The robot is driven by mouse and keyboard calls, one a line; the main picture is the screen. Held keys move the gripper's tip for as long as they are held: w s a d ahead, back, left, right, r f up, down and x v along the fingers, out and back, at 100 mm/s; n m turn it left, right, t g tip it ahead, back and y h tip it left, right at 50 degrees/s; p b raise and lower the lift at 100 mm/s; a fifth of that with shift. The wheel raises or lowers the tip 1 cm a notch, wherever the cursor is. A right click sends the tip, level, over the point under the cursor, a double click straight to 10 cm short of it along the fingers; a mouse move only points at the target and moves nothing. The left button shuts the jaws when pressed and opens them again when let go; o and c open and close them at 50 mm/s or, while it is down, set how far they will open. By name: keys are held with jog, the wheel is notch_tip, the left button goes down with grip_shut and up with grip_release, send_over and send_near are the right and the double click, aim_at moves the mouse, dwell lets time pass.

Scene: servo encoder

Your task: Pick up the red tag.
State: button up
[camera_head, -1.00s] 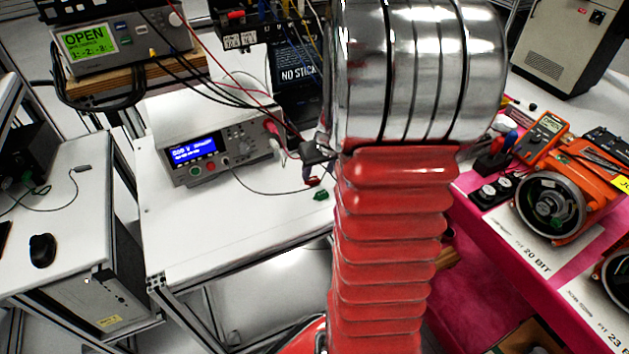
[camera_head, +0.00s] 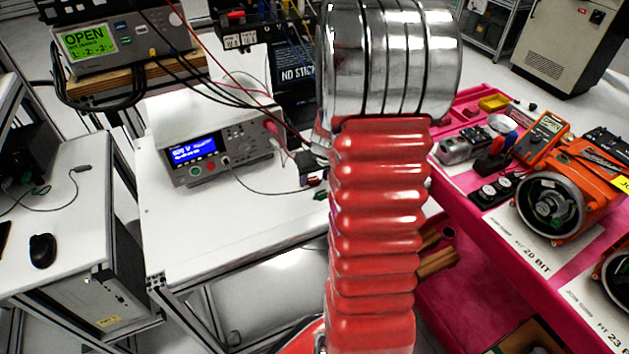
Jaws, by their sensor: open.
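My arm, a red bellows with a silver metal housing, fills the middle of the view and hides much of what lies behind it. The dark end of my gripper (camera_head: 309,167) shows just left of the arm, above the right part of the white table. It is open, and most of it is hidden. A small red piece, apparently the red tag (camera_head: 315,182), lies on the table just below the gripper tip in the picture, partly hidden. A small green tag (camera_head: 320,195) lies beside it at the arm's edge. I cannot tell how far above them the gripper is.
A bench instrument (camera_head: 215,150) with a blue display and cables stands on the white table (camera_head: 215,215), left of the gripper. A dark "NO STICK" box (camera_head: 297,75) stands behind. A pink cart (camera_head: 470,205) with orange motors and a meter is at right. The table's front left is clear.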

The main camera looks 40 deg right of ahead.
aim_at(315, 181)
jog(key=c, duration=1.1)
notch_tip(315, 181, up, 10)
dwell(0.4)
dwell(0.5)
